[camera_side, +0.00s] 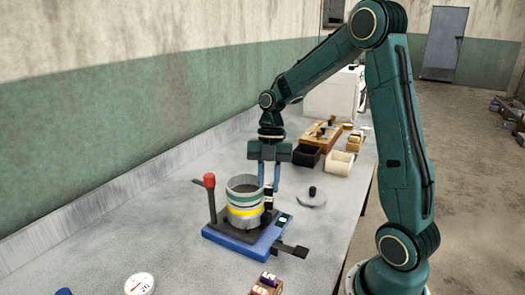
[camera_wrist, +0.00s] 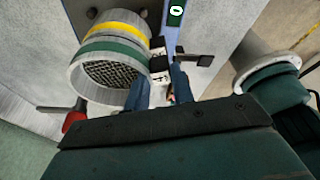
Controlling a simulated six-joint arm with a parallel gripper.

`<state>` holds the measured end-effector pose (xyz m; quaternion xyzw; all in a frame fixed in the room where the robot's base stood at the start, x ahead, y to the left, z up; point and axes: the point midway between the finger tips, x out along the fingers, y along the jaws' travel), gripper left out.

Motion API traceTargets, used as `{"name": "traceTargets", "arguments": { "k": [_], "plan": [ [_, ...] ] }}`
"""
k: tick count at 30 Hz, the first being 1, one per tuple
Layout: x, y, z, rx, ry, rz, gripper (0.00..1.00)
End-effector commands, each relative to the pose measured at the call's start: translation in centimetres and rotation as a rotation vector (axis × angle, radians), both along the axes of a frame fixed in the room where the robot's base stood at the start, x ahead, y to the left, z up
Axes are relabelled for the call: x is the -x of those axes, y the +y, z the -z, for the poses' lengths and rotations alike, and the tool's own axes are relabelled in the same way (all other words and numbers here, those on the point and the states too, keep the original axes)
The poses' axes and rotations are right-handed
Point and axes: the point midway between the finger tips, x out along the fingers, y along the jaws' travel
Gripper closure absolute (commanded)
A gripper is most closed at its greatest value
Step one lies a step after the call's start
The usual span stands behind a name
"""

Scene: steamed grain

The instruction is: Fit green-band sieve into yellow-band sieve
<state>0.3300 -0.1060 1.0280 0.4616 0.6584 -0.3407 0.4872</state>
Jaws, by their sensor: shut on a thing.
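The green-band sieve (camera_side: 243,194) is a pale cylinder standing upright on top of the yellow-band sieve (camera_side: 245,211). In the wrist view the green band (camera_wrist: 115,50) shows close to the yellow band (camera_wrist: 118,28), with dark mesh inside the near opening. I cannot tell how deeply the two are nested. The yellow-band sieve stands on a blue base (camera_side: 238,244). My gripper (camera_side: 269,184) points down at the stack's right side, shut on a small labelled tab of the green-band sieve. The fingers (camera_wrist: 164,88) partly hide this tab.
A red-knobbed lever (camera_side: 210,185) rises left of the stack. A dark lid with a knob (camera_side: 311,199) lies to the right. A black box (camera_side: 306,157), a cream cup (camera_side: 340,163) and a wooden rack (camera_side: 322,138) stand farther back. A white dial (camera_side: 139,285) lies at the front.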

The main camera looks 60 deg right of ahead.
Motion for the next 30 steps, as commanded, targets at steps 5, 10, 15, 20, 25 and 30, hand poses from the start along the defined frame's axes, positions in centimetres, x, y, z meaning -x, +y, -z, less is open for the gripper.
{"name": "traceTargets", "arguments": {
  "k": [5,10,15,20,25,30],
  "plan": [
    [0.0,0.02,0.33,0.0,0.0,0.0,0.99],
    [0.01,0.02,0.62,-0.001,0.001,-0.001,0.99],
    [-0.01,0.02,0.79,-0.001,0.001,-0.001,0.99],
    [-0.01,0.01,0.81,0.0,0.0,-0.001,0.99],
    [0.0,0.01,0.8,0.0,0.0,-0.001,0.64],
    [0.0,0.01,0.8,0.0,0.0,-0.001,0.51]
  ]
}}
